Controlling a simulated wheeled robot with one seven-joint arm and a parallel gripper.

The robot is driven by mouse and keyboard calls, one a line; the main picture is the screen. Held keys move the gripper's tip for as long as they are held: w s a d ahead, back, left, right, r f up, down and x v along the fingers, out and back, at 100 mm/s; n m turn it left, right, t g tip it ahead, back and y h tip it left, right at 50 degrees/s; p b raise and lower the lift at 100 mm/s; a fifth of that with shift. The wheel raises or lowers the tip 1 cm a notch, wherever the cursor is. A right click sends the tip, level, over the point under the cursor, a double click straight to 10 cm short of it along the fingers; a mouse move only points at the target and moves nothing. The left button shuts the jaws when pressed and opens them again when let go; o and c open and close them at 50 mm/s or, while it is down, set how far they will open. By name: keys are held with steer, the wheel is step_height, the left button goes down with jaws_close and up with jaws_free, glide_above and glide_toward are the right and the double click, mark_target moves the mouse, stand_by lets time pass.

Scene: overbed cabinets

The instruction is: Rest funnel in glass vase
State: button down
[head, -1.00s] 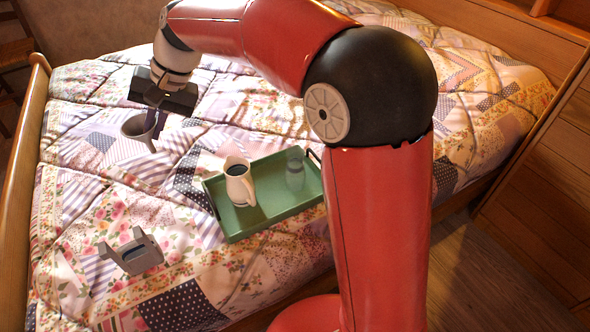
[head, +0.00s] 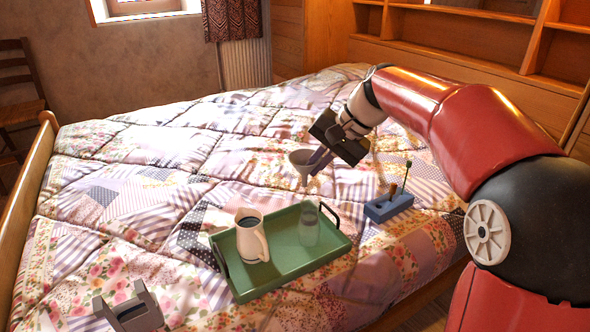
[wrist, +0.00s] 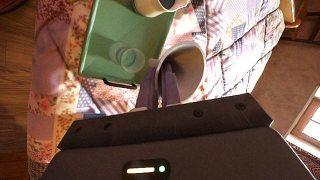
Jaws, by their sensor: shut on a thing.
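My gripper (head: 319,161) is shut on the grey funnel (head: 301,160) by its side and holds it in the air, wide mouth up and spout down. In the head view the funnel is above and behind the tray, near the vase's line. The clear glass vase (head: 309,228) stands upright on the green tray. In the wrist view the fingers (wrist: 162,84) meet the funnel's rim (wrist: 190,80), and the vase (wrist: 128,58) shows to the left of the funnel, apart from it.
The green tray (head: 288,277) lies on the quilted bed and also carries a cream pitcher (head: 252,238) left of the vase. A blue block holder (head: 388,207) with upright items stands right of the tray. A grey tape dispenser (head: 130,309) lies front left.

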steer(key=shift+d, duration=0.7)
steer(key=shift+f+b, duration=2.45)
steer(key=shift+f, duration=1.7)
steer(key=shift+s+f+b, duration=0.2)
steer(key=shift+f+b, duration=0.25)
steer(key=shift+f, duration=0.4)
steer(key=c, duration=1.6)
jaws_free()
steer(key=shift+o, duration=0.4)
steer(key=p+v, duration=0.1)
steer(key=v, duration=0.8)
steer(key=shift+a+r+t+p, duration=0.3)
steer(key=shift+a+p, duration=0.05)
